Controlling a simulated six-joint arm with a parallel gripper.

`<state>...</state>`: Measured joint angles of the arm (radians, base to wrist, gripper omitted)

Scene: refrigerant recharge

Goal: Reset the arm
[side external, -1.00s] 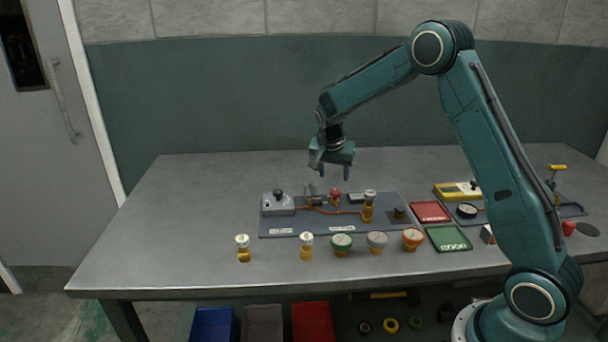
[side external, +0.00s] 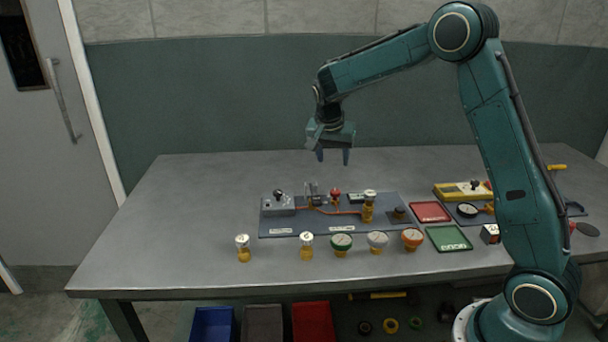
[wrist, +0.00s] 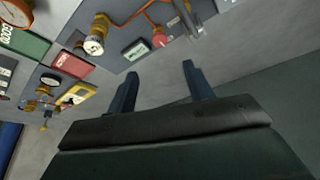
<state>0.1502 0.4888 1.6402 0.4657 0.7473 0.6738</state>
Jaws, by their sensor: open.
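My gripper (side external: 333,157) is open and empty in the side external view. It hangs pointing down, well above the back of the grey board (side external: 330,226) on the table. In the wrist view, its two fingers (wrist: 160,88) are spread apart with nothing between them. The board carries a grey box with a black knob (side external: 278,203), a red-topped fitting (side external: 335,194) and an amber cylinder with a gauge-like top (side external: 368,207). The red fitting also shows in the wrist view (wrist: 159,40).
Several amber-based pieces, such as the green-ringed one (side external: 341,244), stand along the table's front. A red tray (side external: 430,211) and a green tray (side external: 449,239) lie right of the board. A yellow device (side external: 456,191) is behind them. The table's left side (side external: 170,220) is clear.

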